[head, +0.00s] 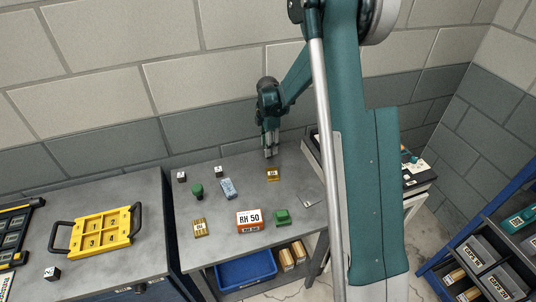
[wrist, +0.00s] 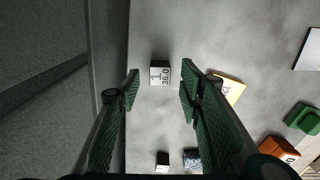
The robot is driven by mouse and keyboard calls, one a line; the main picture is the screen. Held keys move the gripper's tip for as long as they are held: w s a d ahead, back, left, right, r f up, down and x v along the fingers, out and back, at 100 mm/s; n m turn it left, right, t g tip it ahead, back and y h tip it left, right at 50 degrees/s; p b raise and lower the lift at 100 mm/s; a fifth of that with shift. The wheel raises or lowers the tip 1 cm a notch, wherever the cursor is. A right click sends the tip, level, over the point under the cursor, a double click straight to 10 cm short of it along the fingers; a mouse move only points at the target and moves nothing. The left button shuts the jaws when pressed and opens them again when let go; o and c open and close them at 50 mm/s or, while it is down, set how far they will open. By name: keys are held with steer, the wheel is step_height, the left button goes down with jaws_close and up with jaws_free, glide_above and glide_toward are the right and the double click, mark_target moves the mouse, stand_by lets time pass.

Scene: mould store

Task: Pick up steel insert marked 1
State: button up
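The steel insert marked 1 (wrist: 160,74) is a small pale grey block with "1" and "36.0" on its top. In the wrist view it lies on the grey table (wrist: 215,40) between and slightly beyond the two green fingertips of my gripper (wrist: 160,90). The fingers stand apart with clear space on both sides of the insert, and nothing is held. In the head view my gripper (head: 270,152) points down at the back of the table; I cannot make out the insert there behind the fingers.
A brass block (head: 272,174) lies just in front of my gripper. Small steel blocks (head: 218,171), a blue-grey block (head: 228,189), a green knob (head: 197,190), an orange RH 50 box (head: 249,220) and a green piece (head: 282,217) stand around. A wall runs behind. A yellow tray (head: 103,246) is left.

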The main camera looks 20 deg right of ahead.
steer(key=shift+f, duration=1.75)
steer(key=c, duration=1.1)
steer(key=shift+r, duration=0.15)
steer(key=shift+r, duration=4.9)
